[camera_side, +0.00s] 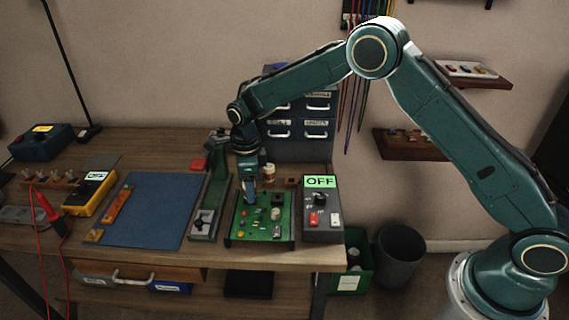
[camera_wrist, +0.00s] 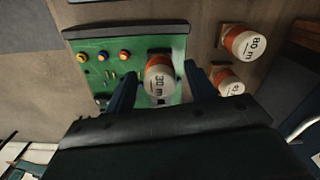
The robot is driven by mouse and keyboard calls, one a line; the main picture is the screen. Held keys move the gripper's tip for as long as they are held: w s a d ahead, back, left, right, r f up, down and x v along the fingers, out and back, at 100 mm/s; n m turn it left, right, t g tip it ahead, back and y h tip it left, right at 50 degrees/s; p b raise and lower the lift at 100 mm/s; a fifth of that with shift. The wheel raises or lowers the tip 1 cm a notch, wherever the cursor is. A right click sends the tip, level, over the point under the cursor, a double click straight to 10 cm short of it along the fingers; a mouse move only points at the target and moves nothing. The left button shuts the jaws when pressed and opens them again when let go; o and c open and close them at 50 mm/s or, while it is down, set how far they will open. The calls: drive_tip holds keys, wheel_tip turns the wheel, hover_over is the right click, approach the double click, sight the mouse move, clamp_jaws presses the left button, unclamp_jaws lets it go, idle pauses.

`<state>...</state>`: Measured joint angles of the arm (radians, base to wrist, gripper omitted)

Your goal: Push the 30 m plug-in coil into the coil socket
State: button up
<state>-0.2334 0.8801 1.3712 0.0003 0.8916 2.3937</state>
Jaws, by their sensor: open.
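The 30 m coil (camera_wrist: 159,82), with a white labelled top and an orange body, stands over the green board (camera_wrist: 95,40) in the wrist view. My gripper (camera_wrist: 161,72) is open, with one dark finger on each side of the coil and small gaps visible. The coil's lower end and the coil socket are hidden beneath it, so I cannot tell how deep it sits. In the side view my gripper (camera_side: 250,198) points down over the back part of the green board (camera_side: 240,232), and the coil is hard to make out there.
An 80 m coil (camera_wrist: 243,42) and another coil (camera_wrist: 228,82) stand right of the board in the wrist view. A grey box reading OFF (camera_side: 322,225) stands right of the board. A metal device (camera_side: 205,222) and a blue mat (camera_side: 148,210) lie left.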

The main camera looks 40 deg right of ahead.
wheel_tip(320, 180, up, 14)
drive_tip(key=shift+f, duration=0.2)
idle(0.4)
drive_tip(key=s+d+r+n+t, duration=0.1)
drive_tip(key=s+d+r+n, duration=0.3)
drive_tip(key=s+r+n, duration=0.3)
drive_tip(key=s+d+r+n+t, duration=0.2)
drive_tip(key=s+d+r+n, duration=0.25)
drive_tip(key=s+r, duration=0.35)
drive_tip(key=s+d+f+n+t, duration=0.1)
drive_tip(key=s+d+f+n, duration=0.1)
drive_tip(key=s+n, duration=0.4)
drive_tip(key=s+d+f+n+t, duration=0.1)
drive_tip(key=s+n, duration=0.6)
drive_tip(key=s, duration=0.9)
drive_tip(key=shift+d+f+t, duration=0.3)
drive_tip(key=shift+d+f, duration=0.1)
drive_tip(key=shift+d, duration=0.35)
